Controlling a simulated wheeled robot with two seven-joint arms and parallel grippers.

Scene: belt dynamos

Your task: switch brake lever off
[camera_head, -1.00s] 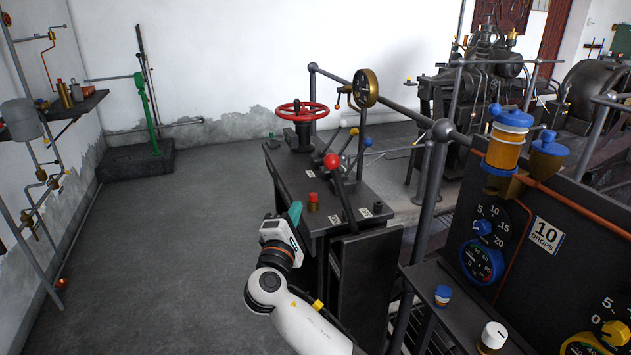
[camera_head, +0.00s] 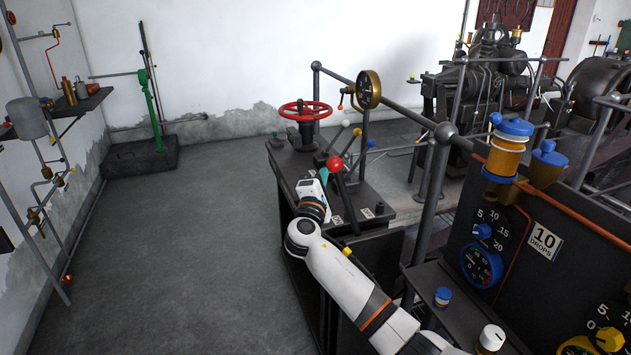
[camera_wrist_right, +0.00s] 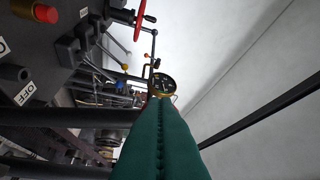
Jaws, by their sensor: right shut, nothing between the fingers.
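The console (camera_head: 378,192) carries a dark lever (camera_head: 347,205) with a red ball knob (camera_head: 334,163), leaning up and to the left. Which lever is the brake lever cannot be read. My right gripper (camera_head: 323,178) is beside the red-knobbed lever, on its left, with green fingers near the knob. Contact cannot be told. In the right wrist view the gripper fingers (camera_wrist_right: 160,135) are closed together and empty. An OFF label (camera_wrist_right: 24,93) shows at the left there, with dark bars close beside the fingers. My left gripper is not in view.
A red handwheel (camera_head: 304,110) and levers with white, yellow and blue knobs stand farther back on the console. A round gauge (camera_head: 368,89) is on a post. Open floor (camera_head: 200,250) lies to the left.

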